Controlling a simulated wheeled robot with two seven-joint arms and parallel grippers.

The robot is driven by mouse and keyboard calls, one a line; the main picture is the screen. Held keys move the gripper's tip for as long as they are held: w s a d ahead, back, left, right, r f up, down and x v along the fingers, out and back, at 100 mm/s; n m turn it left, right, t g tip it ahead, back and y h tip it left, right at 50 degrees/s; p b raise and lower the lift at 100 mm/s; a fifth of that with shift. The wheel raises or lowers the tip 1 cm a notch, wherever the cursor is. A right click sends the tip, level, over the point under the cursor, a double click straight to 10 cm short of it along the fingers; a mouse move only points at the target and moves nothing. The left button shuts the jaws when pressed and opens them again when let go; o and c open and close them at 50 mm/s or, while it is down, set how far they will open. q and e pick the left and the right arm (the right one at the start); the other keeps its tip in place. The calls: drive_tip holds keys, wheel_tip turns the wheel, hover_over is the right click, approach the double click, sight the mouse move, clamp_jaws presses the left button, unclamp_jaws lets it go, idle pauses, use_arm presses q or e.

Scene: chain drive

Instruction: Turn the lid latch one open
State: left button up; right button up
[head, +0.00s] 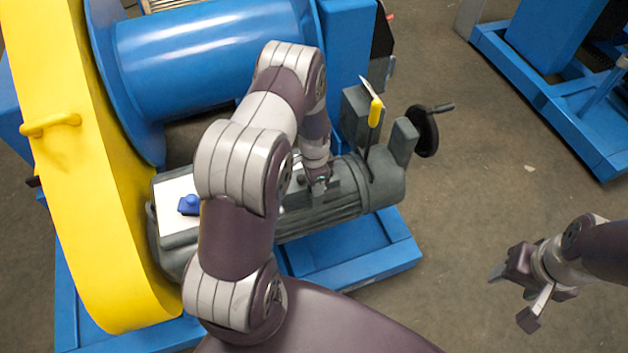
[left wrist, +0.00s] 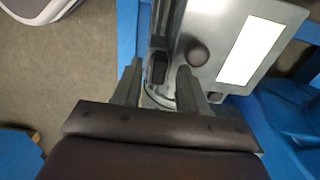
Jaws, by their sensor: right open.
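The grey machine (head: 335,205) lies on a blue base, with a lid on its top. In the left wrist view a small dark latch (left wrist: 158,68) stands beside the lid plate (left wrist: 215,35). My left gripper (head: 319,184) is down at the top of the machine, and my arm hides part of it. In the left wrist view my left gripper (left wrist: 159,76) has its two fingers apart, with the latch in the gap and space visible on both sides. I cannot tell which numbered latch this is. My right gripper (head: 512,296) is open and empty, over the floor at the right.
A yellow guard (head: 75,150) and a blue drum (head: 210,60) stand at the left. A yellow-handled lever (head: 375,112) and a handwheel (head: 427,130) rise at the machine's right end. A blue knob (head: 188,205) sits on a white plate.

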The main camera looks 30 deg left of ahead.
use_arm(q)
wheel_tip(320, 180, up, 13)
drive_tip(key=p, duration=0.1)
drive_tip(key=shift+f, duration=0.15)
idle(0.6)
